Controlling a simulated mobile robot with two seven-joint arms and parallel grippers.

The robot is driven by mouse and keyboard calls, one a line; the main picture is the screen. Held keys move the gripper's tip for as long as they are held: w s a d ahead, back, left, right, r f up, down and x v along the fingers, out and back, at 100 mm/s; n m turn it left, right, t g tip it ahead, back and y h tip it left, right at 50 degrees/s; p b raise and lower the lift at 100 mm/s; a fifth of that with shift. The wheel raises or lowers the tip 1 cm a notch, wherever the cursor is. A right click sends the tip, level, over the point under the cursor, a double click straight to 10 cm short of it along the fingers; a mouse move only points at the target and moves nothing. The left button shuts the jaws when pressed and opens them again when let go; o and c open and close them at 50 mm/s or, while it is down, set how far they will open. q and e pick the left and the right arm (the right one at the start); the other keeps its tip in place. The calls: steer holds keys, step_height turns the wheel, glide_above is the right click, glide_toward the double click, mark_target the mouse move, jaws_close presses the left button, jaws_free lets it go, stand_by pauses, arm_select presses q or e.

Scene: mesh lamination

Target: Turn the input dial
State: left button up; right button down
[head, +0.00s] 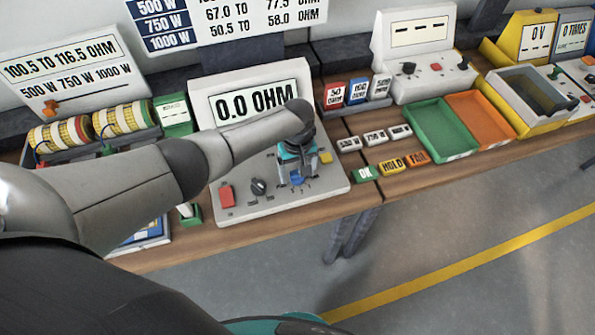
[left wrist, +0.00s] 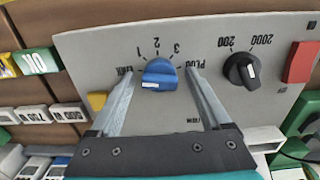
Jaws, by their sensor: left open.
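The tester panel (head: 325,190) has a large display (head: 255,100) reading 0.0 OHM. The blue dial (left wrist: 160,75) is on that panel, ringed by the marks 1, 2 and 3 and words; it also shows in the head view (head: 296,177). A white line lies near its lower edge in the left wrist view; I cannot tell which mark it selects. My left gripper (left wrist: 160,70) is open, with one finger on each side of the blue dial and small gaps visible. In the head view my left gripper (head: 297,160) partly covers the dial. My right gripper is not in view.
A black knob (left wrist: 241,70) marked 200 and 2000 and a red switch (left wrist: 302,62) sit beside the dial. A yellow button (head: 325,157) is on its other side. Small labelled blocks (head: 392,165), a green tray (head: 440,128) and an orange tray (head: 480,118) stand to the right.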

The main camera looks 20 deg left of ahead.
arm_select(q)
jaws_close()
stand_by(0.6)
steer(key=shift+m, duration=0.3)
steer(key=m, duration=0.4)
steer(key=shift+m+p, duration=0.3)
steer(key=shift+p, duration=0.05)
steer(key=m, duration=1.2)
steer(key=shift+m, duration=0.4)
steer(key=m, duration=0.5)
steer(key=shift+m, duration=0.3)
